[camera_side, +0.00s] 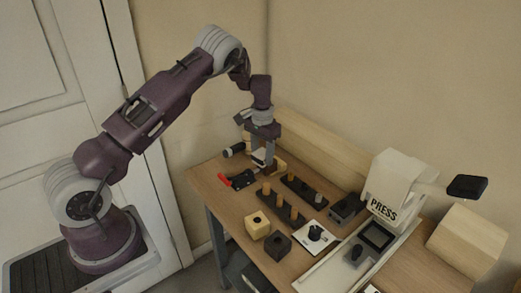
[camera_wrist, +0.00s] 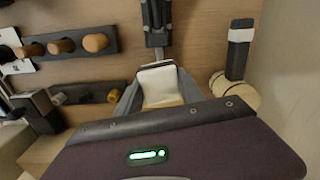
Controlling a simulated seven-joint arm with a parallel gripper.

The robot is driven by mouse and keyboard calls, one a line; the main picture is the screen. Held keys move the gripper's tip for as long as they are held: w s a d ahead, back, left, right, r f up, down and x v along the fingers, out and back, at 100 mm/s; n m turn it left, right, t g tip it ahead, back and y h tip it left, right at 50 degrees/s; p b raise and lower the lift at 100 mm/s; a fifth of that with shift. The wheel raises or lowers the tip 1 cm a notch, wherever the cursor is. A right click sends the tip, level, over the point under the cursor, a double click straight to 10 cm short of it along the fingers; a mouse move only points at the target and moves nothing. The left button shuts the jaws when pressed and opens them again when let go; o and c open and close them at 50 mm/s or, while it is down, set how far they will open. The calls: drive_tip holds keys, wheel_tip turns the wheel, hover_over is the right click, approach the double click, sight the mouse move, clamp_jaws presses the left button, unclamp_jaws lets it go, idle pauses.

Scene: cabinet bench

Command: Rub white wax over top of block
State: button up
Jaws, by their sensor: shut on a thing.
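My gripper (camera_side: 263,158) is low over the far left part of the bench, shut on a small white piece (camera_wrist: 157,82), which looks like the white wax. The white piece also shows between the fingers in the side view (camera_side: 258,157). A pale yellow surface (camera_wrist: 164,103) shows right beside the white piece in the wrist view and is probably the block; the fingers hide much of it. I cannot tell whether the wax touches it. A black clamp-like fixture with a red handle (camera_side: 225,181) is close in front of the gripper.
Dark racks (camera_side: 285,207) with wooden and grey pegs stand to the right. A yellow block (camera_side: 257,225) and a black block (camera_side: 277,245) with holes sit nearer the front. The white press (camera_side: 385,190) stands at the right.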

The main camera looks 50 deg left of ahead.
drive_tip(key=shift+w+a, duration=0.2)
drive_tip(key=shift+w, duration=2.4)
drive_tip(key=shift+s+d+f, duration=0.1)
drive_tip(key=shift+s+d, duration=0.05)
drive_tip(key=shift+s, duration=1.35)
drive_tip(key=shift+s+d, duration=0.15)
drive_tip(key=shift+s, duration=1.45)
drive_tip(key=shift+r, duration=4.15)
